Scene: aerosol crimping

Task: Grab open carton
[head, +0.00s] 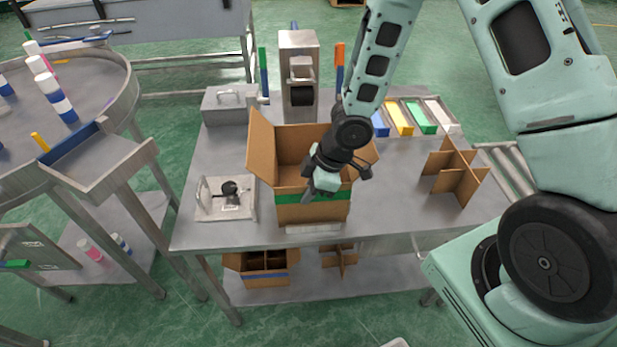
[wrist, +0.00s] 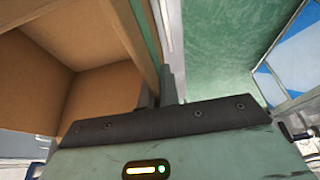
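The open carton (head: 314,214) is a brown box with a green band, standing at the front of the grey metal table. Its flaps are spread and its inside looks empty from what shows. My gripper (head: 307,195) is at the carton's front edge and hides part of the front wall. In the wrist view the carton (wrist: 50,75) fills the left side. There my gripper's fingers (wrist: 159,93) sit close together, one on each side of the carton wall, and look closed on it. The fingertips are partly hidden by the gripper body.
A brown cardboard divider (head: 455,178) stands on the table's right side, with colored trays (head: 420,115) behind it. A press-like machine (head: 299,72) stands behind the carton. A small fixture plate (head: 225,199) lies left. A divided carton (head: 264,268) sits on the lower shelf.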

